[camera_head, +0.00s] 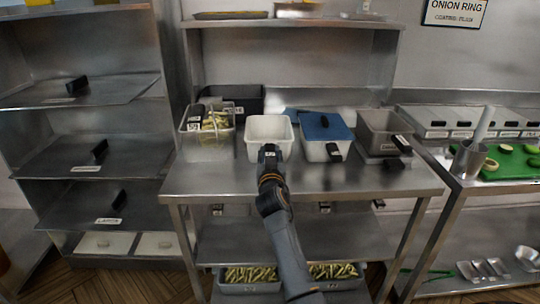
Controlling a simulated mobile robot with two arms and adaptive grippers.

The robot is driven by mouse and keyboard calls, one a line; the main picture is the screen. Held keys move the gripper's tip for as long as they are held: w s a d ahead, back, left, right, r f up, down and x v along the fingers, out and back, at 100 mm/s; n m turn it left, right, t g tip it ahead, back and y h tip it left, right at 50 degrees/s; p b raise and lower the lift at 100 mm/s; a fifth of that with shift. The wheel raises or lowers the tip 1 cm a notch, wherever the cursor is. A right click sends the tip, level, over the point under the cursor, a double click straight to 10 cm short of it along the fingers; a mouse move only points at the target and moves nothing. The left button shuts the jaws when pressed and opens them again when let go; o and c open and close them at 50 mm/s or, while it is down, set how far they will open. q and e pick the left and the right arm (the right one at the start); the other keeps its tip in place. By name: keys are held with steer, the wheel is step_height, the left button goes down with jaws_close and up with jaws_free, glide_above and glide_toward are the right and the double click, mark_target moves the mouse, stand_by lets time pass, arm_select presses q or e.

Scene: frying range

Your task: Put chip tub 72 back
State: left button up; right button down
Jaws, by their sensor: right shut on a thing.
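A white tub (270,126) stands upright on the steel table (235,180), in the middle of the back row. It looks empty. My right gripper (269,156) is at the tub's front wall, shut on its handle, and covers most of the handle. The tub's number is too small to read, so I cannot confirm that it is tub 72. The tub seems to rest on the tabletop. My left gripper is out of view.
A blue-lidded tub (322,126) and a grey tub (381,125) stand to the right. Chip trays (250,287) sit low down. The table's front is clear.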

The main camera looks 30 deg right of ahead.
steer(key=c, duration=0.9)
jaws_free()
steer(key=shift+f, duration=0.1)
steer(key=v, duration=1.2)
